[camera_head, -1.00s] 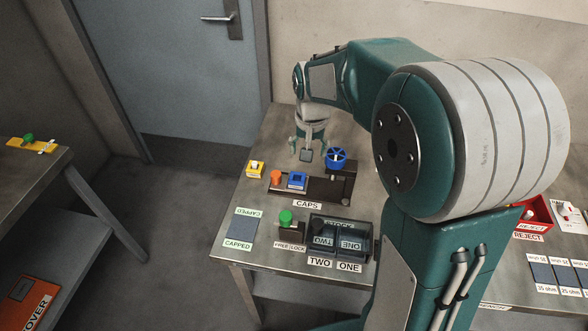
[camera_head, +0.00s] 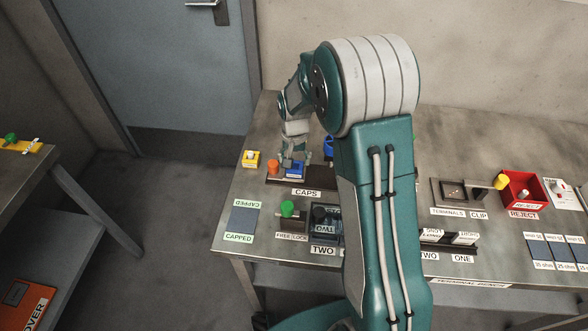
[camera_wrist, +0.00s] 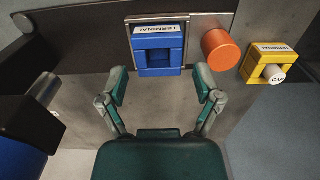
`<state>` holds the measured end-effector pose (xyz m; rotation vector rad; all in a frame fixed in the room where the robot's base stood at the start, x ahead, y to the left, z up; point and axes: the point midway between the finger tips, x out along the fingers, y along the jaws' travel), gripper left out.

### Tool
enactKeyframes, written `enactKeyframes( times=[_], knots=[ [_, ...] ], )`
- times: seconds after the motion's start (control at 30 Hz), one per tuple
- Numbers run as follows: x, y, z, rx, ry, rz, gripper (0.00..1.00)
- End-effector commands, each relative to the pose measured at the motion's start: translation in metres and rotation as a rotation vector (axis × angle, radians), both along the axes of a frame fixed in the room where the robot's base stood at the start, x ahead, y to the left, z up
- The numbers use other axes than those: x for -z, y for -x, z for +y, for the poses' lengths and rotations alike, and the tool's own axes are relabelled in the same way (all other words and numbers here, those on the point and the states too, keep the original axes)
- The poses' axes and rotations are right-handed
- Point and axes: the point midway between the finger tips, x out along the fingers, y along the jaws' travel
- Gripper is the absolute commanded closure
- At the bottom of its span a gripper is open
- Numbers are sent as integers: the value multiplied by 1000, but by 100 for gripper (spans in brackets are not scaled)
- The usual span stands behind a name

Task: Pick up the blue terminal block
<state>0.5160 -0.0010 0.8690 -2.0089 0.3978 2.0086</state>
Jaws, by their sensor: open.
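The blue terminal block (camera_wrist: 158,48) sits in the dark fixture at the top middle of the wrist view, with a white "TERMINAL" label on it. In the head view the blue terminal block (camera_head: 294,170) shows partly beside my gripper, in the CAPS fixture. My gripper (camera_wrist: 160,88) is open and empty, its two fingers spread on either side below the block in the wrist view, apart from it. In the head view my gripper (camera_head: 289,161) is just above the block and partly covers it.
An orange cap (camera_wrist: 221,49) stands right next to the block. A yellow terminal block (camera_wrist: 268,63) with a white cap is further right. The CAPPED pad (camera_head: 243,220) is empty.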

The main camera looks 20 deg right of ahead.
Motion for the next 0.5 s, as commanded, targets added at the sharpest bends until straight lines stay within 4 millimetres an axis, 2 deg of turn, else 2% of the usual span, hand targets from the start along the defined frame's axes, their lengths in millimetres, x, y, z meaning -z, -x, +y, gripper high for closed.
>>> enactKeyframes(
  times=[0.1,0.2,0.47,0.5],
  knots=[
    [20,2,2,0,0,3,17],
    [30,2,1,0,-1,2,17],
    [32,2,2,0,0,0,17],
    [32,2,2,0,0,0,31]
  ],
)
